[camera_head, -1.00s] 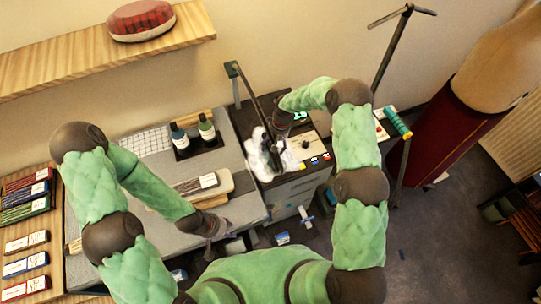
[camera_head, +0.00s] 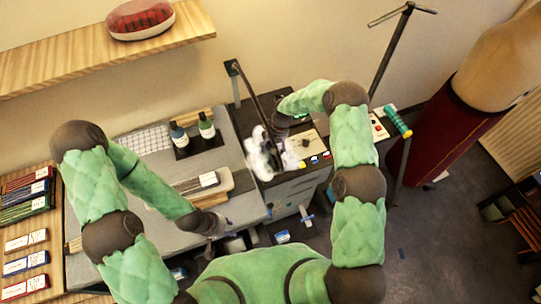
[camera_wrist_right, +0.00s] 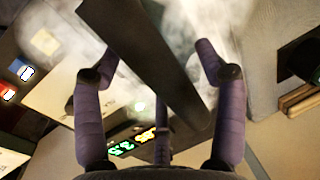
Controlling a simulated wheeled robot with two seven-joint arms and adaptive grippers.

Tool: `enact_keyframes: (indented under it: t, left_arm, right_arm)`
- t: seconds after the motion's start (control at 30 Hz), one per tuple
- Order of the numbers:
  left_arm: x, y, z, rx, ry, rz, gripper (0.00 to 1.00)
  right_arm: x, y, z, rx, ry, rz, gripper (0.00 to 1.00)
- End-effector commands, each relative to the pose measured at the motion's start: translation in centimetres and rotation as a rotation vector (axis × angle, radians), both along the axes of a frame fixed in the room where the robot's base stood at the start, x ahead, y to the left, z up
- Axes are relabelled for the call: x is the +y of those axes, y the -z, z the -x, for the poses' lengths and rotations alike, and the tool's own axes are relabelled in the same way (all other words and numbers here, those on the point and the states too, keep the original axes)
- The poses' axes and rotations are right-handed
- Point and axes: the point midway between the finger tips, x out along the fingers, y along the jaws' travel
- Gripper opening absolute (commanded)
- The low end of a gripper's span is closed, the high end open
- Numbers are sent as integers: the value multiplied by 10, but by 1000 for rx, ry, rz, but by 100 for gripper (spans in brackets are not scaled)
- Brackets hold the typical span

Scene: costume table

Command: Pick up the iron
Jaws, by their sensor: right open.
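I cannot clearly make out the iron; white steam (camera_head: 259,152) hangs over the steam station (camera_head: 306,147) where my right gripper is. My right gripper (camera_head: 286,158) is over the station, partly veiled by steam in the head view. In the right wrist view its purple fingers (camera_wrist_right: 158,85) are spread open. A long dark bar (camera_wrist_right: 150,55) crosses between them, and I cannot tell whether they touch it. Steam also shows beyond the bar. My left gripper (camera_head: 222,226) is low by the front edge of the grey ironing board; its opening is too small to judge.
The grey board (camera_head: 232,150) holds a tray with two dark bottles (camera_head: 206,126) and a wooden-edged pad (camera_head: 232,183). A thin dark post (camera_head: 246,88) leans above the station. A dark stand (camera_head: 391,52) and a red dress form (camera_head: 450,130) are at right.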

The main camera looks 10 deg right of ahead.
Motion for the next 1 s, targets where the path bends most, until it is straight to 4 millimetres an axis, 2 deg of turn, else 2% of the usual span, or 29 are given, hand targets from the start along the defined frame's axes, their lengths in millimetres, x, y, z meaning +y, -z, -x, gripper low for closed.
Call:
enact_keyframes:
  t: [0.73,0.9,1.0]
  left_arm:
    - [0,6,0,0,0,0,40]
    - [0,6,0,0,0,0,40]
    - [0,6,0,0,0,0,40]
  right_arm:
    - [0,3,0,0,0,0,72]
    - [0,3,0,0,0,0,24]
    - [0,3,0,0,0,0,0]
